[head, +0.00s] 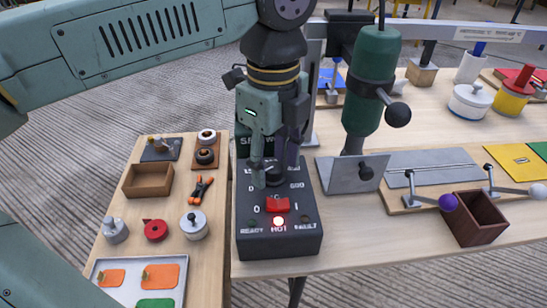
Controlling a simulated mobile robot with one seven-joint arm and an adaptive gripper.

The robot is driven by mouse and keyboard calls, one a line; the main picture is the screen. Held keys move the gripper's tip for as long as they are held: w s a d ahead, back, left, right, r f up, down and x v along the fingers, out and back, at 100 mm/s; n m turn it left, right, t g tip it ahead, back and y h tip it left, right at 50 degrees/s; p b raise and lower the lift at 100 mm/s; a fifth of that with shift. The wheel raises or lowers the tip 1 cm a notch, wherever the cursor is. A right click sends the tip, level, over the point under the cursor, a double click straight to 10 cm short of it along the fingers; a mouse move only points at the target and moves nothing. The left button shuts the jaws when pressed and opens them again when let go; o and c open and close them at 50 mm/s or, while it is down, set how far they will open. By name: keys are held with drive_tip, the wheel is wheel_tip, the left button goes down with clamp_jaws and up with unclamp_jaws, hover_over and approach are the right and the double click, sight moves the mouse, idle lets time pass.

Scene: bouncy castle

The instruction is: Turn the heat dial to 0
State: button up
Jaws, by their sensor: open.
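A dark control box (279,242) stands at the front left of the main table, its sloped face towards me. The heat dial (275,178) is a dark knob high on this face, with white marks around it; the mark it points at is hidden or too small to read. My gripper (273,172) is open and points down over the dial, with one finger to the left of it and the other behind or to the right. I cannot tell whether the fingers touch it. Below the dial are a red switch (277,204) and a glowing lamp (278,221) labelled HOT.
A green drill-like tool (371,80) stands right of my gripper, above a grey metal plate (352,174). A dark open box (475,218) and levers with knobs lie further right. A side table (178,240) at left holds a wooden tray (148,181) and small parts.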

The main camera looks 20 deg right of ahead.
sight(274, 167)
wheel_tip(274, 167, up, 12)
idle(0.6)
